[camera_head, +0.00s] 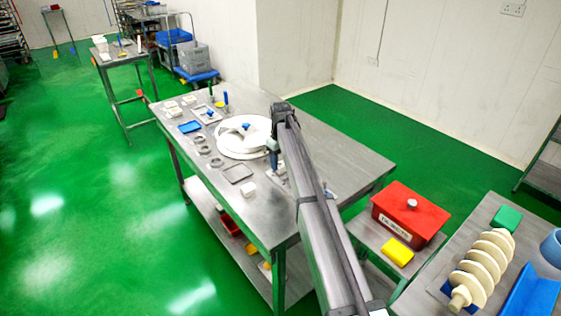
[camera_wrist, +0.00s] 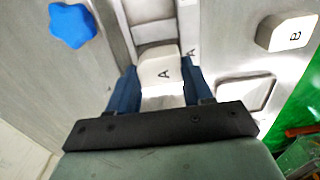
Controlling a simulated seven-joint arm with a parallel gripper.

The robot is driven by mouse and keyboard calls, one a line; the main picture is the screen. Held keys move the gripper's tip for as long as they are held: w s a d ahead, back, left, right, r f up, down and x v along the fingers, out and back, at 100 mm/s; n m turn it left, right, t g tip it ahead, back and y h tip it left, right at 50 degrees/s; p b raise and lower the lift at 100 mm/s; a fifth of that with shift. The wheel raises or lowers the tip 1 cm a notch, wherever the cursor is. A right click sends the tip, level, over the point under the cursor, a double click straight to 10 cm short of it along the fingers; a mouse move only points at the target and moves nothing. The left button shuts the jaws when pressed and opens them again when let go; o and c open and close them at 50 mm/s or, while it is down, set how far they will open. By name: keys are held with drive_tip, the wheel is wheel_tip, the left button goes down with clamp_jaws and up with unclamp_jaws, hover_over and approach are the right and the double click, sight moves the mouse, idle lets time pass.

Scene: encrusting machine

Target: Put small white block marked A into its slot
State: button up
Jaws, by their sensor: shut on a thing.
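In the wrist view, the small white block marked A (camera_wrist: 160,68) sits between the two blue fingers of my gripper (camera_wrist: 160,80), which is shut on it. The block is over or in a metal holder (camera_wrist: 122,25) with raised side walls. A printed letter A shows on the metal just right of the block. I cannot tell whether the block is seated or still above the slot floor. In the head view my gripper (camera_head: 274,160) is low over the steel table (camera_head: 325,150), and my arm hides the block and most of the holder.
A white block marked B (camera_wrist: 288,32) stands to the right, near a square metal frame (camera_wrist: 246,94). A blue star knob (camera_wrist: 72,25) is at left. In the head view, a white round disc (camera_head: 230,138) lies beside my gripper. The table's far right is clear.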

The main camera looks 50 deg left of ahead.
drive_tip(key=shift+f, duration=0.7)
idle(0.7)
drive_tip(key=o, duration=1.1)
drive_tip(key=shift+o, duration=1.3)
drive_tip(key=shift+w, duration=0.1)
drive_tip(key=shift+w+r, duration=0.1)
drive_tip(key=shift+c, duration=0.5)
drive_tip(key=shift+r, duration=0.1)
